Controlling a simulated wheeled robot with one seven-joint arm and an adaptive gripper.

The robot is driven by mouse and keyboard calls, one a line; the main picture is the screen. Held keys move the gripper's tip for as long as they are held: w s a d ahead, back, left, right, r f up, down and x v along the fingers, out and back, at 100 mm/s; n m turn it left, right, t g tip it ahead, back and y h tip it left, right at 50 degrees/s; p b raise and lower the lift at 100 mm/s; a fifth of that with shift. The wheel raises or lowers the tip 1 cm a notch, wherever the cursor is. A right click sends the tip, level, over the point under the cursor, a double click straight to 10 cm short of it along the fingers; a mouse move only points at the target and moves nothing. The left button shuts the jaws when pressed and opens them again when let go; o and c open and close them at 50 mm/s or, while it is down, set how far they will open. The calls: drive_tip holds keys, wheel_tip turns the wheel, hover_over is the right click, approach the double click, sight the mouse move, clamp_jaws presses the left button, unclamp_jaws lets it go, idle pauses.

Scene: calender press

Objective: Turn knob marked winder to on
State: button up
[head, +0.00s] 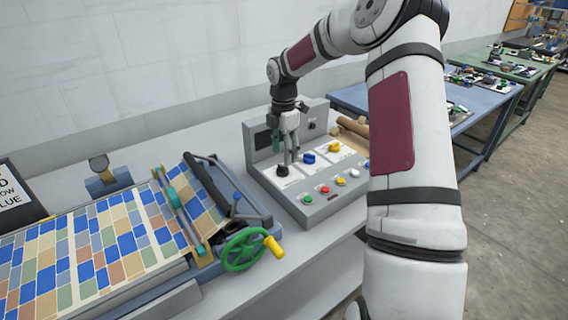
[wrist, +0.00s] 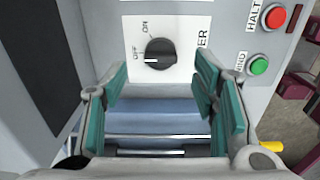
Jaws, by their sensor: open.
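The control box (head: 262,172) stands on the bench. A black knob (head: 283,171) is at the left of its top panel; in the wrist view this knob (wrist: 160,52) sits on a white plate with ON and OFF marks. Its white pointer line is toward OFF. The plate's name is partly hidden; only "ER" reads clearly. My gripper (head: 289,157) hangs pointing down above the black knob. In the wrist view my gripper (wrist: 162,85) is open, its teal pads apart to either side, with the knob ahead of the gap and not visibly touched.
A blue knob (head: 308,158) and a yellow knob (head: 334,146) are on the same panel. The red HALT button (wrist: 273,17) and a green button (wrist: 259,65) lie right of the black knob. A green handwheel (head: 243,249) is left of the box.

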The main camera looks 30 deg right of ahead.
sight(283, 166)
drive_tip(key=shift+f, duration=2.5)
drive_tip(key=c, duration=1.2)
drive_tip(key=shift+m, duration=0.3)
drive_tip(key=m, duration=0.5)
drive_tip(key=shift+s, duration=0.1)
drive_tip(key=m+b, duration=0.1)
drive_tip(key=m, duration=0.5)
drive_tip(key=shift+s+a+b, duration=0.1)
drive_tip(key=shift+b, duration=0.2)
drive_tip(key=shift+m, duration=0.3)
